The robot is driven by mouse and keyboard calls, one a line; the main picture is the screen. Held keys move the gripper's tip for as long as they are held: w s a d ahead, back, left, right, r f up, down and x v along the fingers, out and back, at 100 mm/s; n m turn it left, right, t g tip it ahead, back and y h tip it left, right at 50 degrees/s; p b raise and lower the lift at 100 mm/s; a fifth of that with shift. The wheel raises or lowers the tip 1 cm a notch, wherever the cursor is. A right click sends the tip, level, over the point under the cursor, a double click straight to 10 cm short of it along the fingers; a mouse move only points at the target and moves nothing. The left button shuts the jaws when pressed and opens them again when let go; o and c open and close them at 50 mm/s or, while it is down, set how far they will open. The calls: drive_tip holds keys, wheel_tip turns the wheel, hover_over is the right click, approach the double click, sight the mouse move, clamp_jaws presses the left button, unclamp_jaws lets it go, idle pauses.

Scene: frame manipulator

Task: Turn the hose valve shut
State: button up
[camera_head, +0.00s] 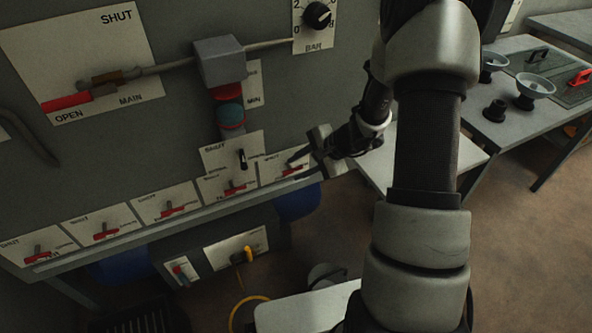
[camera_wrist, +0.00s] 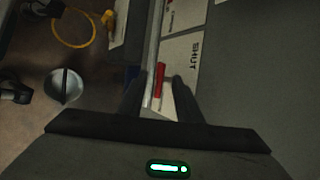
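A yellow valve handle (camera_head: 243,256) sits on a white plate (camera_head: 222,253) low under the panel's ledge, with a yellow hose (camera_head: 247,303) looping below it. In the wrist view the yellow handle (camera_wrist: 108,18) and hose (camera_wrist: 70,42) are at the upper left, away from the fingers. The handle's SHUT and OPEN marks are too small to read. My gripper (camera_head: 302,156) is at the right end of the panel's lower row, by the last red-handled valve (camera_head: 291,171). In the wrist view my gripper (camera_wrist: 160,88) has its fingers apart, and a red handle (camera_wrist: 160,80) shows between them; contact cannot be told.
A row of red-handled valves (camera_head: 173,210) runs along the sloping ledge. A large red main lever (camera_head: 67,101) and a black dial (camera_head: 317,15) are above. A white table (camera_head: 310,308) stands below, near the hose. Another table with funnels (camera_head: 535,86) is at the right.

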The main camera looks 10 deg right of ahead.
drive_tip(key=shift+x, duration=0.9)
drive_tip(key=shift+c, duration=0.5)
clamp_jaws()
